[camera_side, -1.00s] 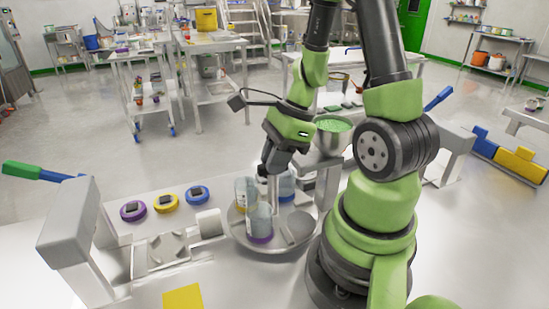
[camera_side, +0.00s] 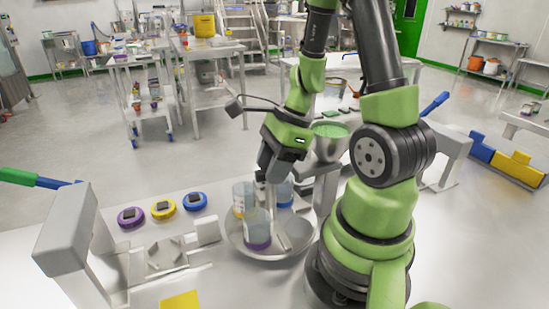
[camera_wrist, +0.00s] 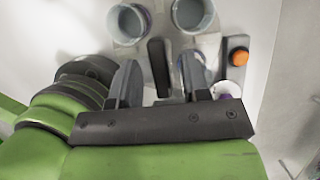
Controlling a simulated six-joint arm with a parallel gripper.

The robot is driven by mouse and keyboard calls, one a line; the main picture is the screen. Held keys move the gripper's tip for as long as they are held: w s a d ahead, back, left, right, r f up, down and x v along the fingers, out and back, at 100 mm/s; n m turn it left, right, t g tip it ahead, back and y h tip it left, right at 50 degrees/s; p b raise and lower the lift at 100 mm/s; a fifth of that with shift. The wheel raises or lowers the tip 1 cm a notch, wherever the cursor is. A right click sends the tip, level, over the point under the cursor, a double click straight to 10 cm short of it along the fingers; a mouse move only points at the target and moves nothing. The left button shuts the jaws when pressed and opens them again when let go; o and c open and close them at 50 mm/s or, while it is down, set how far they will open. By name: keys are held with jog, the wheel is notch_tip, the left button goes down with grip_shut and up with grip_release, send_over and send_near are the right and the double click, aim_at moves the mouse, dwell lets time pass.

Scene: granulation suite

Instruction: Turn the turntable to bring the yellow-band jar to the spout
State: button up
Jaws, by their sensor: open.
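The round grey turntable (camera_side: 282,252) stands on the bench and carries the jars. The yellow-band jar (camera_side: 242,199) is at its left back, the purple-band jar (camera_side: 257,228) at the front, and a blue-band jar (camera_side: 284,191) at the back right. The spout (camera_side: 325,178) is under the hopper of green granules (camera_side: 330,131), right of the turntable. My gripper (camera_side: 268,198) is low over the turntable's middle, among the jars. In the wrist view my gripper (camera_wrist: 160,82) is open, with a dark upright bar (camera_wrist: 158,66) between its fingers. Contact cannot be told.
Purple (camera_side: 131,217), yellow (camera_side: 164,209) and blue (camera_side: 194,201) ring-shaped pieces lie left of the turntable. An orange button (camera_wrist: 238,57) shows in the wrist view.

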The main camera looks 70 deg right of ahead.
jog(key=v, duration=1)
jog(key=shift+f, duration=0.1)
jog(key=n, duration=0.3)
jog(key=a+n+g, duration=0.1)
jog(key=n, duration=0.2)
jog(key=w+a+n+g, duration=0.1)
jog(key=n, duration=0.2)
jog(key=shift+f, duration=0.2)
jog(key=w+a+n+g+h, duration=0.1)
jog(key=n, duration=0.6)
jog(key=w+a+n+g+h, duration=0.1)
jog(key=n+g+h, duration=0.1)
jog(key=n, duration=0.5)
jog(key=w+a+n+g+h, duration=0.1)
jog(key=n, duration=0.7)
jog(key=shift+w+g, duration=0.3)
jog(key=f+n, duration=0.1)
jog(key=f, duration=0.2)
jog(key=s+d+f+n+h, duration=0.1)
jog(key=f+n, duration=0.1)
jog(key=d+f+n+h, duration=0.1)
jog(key=f+n, duration=0.1)
jog(key=f, duration=0.1)
jog(key=shift+s+f, duration=0.25)
jog(key=shift+f, duration=0.1)
